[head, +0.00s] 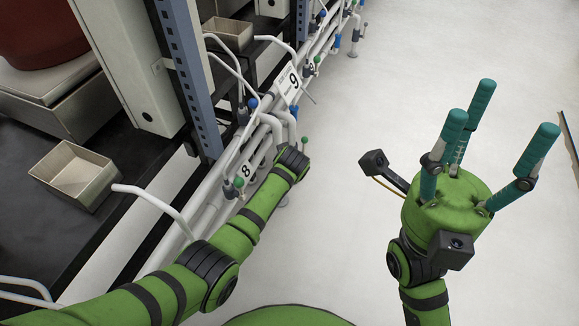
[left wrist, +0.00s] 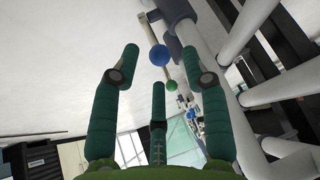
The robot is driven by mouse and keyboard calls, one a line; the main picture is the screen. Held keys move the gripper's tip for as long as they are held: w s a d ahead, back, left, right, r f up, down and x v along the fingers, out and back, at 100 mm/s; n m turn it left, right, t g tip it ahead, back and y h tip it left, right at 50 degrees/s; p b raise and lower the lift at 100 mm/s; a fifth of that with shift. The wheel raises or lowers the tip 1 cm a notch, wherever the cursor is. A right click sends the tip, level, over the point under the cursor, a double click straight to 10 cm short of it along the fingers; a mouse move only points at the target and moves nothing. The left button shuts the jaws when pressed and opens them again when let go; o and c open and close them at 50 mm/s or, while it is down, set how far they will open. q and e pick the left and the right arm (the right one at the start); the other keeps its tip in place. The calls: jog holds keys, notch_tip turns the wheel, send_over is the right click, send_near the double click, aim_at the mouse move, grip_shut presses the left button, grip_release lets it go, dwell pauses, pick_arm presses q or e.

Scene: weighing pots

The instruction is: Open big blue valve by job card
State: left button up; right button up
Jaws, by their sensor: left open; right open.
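A big blue ball knob (left wrist: 161,55) on a pale rod shows in the left wrist view, ahead of my open left gripper (left wrist: 160,78). It appears between the left and right fingers in the picture, with nothing gripped. A smaller green knob (left wrist: 171,86) shows just below it. In the head view my left arm reaches to the pipe rack, and its fingers are hidden there. Blue knobs (head: 253,103) and green knobs (head: 305,140) sit along the rack near the number plates 8 (head: 246,170) and 9 (head: 292,80). My right gripper (head: 490,125) is open and empty, pointing up. I cannot make out a job card.
White pipes (head: 210,185) with curved handles run along the left side, beside a blue-grey post (head: 185,75). A tray (head: 75,175) sits on a black bench, with a scale and a red pot (head: 40,30) behind.

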pick_arm(q)
jog(key=v, duration=0.7)
jog(key=shift+s+r, duration=0.2)
jog(key=shift+r, duration=0.1)
